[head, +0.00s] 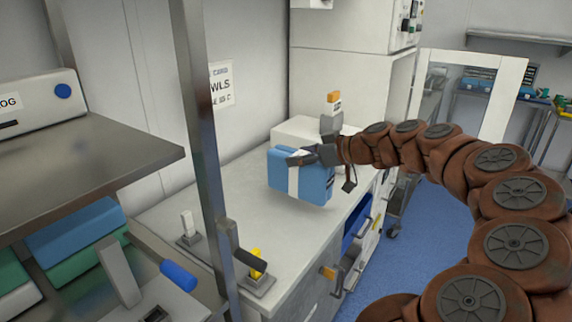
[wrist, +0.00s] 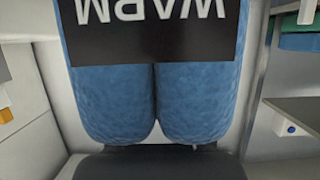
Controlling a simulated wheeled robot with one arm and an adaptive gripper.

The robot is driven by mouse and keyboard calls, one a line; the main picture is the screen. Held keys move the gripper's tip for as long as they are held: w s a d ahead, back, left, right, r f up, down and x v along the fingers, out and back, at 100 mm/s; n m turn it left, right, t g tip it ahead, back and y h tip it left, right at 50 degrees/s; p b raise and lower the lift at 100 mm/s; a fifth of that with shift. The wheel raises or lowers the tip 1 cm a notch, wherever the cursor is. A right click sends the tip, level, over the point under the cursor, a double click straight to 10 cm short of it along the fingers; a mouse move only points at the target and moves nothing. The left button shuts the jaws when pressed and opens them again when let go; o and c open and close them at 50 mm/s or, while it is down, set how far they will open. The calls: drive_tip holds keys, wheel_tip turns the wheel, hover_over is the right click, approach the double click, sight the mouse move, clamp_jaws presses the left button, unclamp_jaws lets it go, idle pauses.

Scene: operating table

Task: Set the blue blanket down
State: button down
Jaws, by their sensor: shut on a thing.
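The blue blanket (head: 314,182) is a folded block with a pale band around it. In the head view it is over the white counter (head: 230,215), near a white box. I cannot tell whether its underside touches the counter. My gripper (head: 300,158) is shut on the upper part of the blanket, reaching in from the right. In the wrist view the blanket (wrist: 110,90) fills the middle, with a black label reading WARM upside down. My dark gripper part shows at the bottom of that view, and the fingertips are hidden there.
A white box (head: 300,130) stands behind the blanket. Levers with white and yellow handles (head: 257,262) stand on the counter's near part. A metal post (head: 203,150) and a shelf (head: 90,150) are at left, with folded blue and green cloths (head: 75,235) below. The counter's middle is clear.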

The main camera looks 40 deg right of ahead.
sight(289, 153)
drive_tip(key=shift+w+a+p, duration=0.3)
drive_tip(key=shift+w+a, duration=0.75)
drive_tip(key=shift+w, duration=0.1)
drive_tip(key=f, duration=0.2)
drive_tip(key=f+p, duration=0.1)
drive_tip(key=shift+w+a+f, duration=0.2)
drive_tip(key=shift+w+f, duration=0.1)
drive_tip(key=shift+f, duration=0.1)
drive_tip(key=shift+f+b, duration=0.2)
drive_tip(key=shift+b, duration=0.2)
drive_tip(key=shift+c, duration=1.2)
unclamp_jaws()
drive_tip(key=shift+r, duration=0.2)
